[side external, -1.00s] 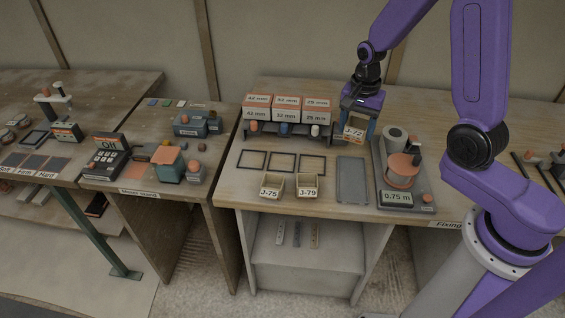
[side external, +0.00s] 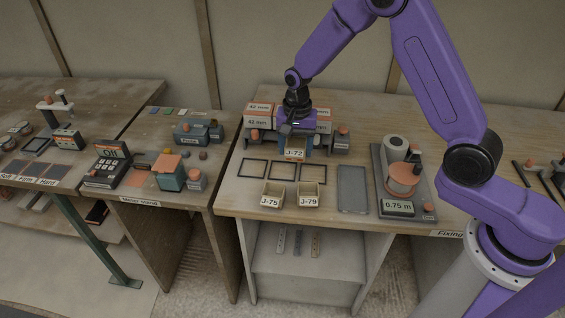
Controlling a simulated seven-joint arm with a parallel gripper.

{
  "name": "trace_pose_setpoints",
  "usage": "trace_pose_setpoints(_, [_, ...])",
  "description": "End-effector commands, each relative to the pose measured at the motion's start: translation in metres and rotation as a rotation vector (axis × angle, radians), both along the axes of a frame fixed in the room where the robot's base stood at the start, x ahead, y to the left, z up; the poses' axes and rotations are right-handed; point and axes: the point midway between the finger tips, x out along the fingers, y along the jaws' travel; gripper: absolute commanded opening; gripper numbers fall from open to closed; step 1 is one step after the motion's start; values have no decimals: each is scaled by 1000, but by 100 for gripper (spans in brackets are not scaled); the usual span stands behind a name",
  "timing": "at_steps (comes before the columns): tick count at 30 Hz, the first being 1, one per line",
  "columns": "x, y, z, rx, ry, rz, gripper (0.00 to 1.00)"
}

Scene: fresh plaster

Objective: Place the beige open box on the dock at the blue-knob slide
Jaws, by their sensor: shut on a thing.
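My gripper (side external: 295,146) is shut on the beige box labelled J-72 (side external: 294,155). It holds the box in front of the slide row, over or just behind the middle of three black dock frames (side external: 284,170). Mostly the box's label face shows, and I cannot tell its exact height above the table. The blue knob is hidden behind my gripper. An orange knob (side external: 254,135) shows to the left of it.
Beige open boxes J-75 (side external: 271,200) and J-79 (side external: 308,201) stand near the front edge. A grey tray (side external: 352,188) lies to the right, beside a 0.75 m device (side external: 398,208). Labelled size boxes (side external: 258,113) stand behind the slides.

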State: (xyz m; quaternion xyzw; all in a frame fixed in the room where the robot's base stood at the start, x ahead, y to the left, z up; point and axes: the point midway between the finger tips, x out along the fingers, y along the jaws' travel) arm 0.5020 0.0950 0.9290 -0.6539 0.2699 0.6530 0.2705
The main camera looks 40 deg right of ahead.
Motion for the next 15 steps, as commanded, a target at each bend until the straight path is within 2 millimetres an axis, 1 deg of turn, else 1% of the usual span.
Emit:
trace_pose_setpoints(1, [5, 1, -10, -1, 5, 0, 30])
trace_pose_setpoints(7, [27, 5, -37, -1, 2, 0, 30])
trace_pose_setpoints(12, [38, 7, -49, -1, 2, 0, 30])
trace_pose_setpoints(15, [41, 8, -52, -1, 1, 0, 30])
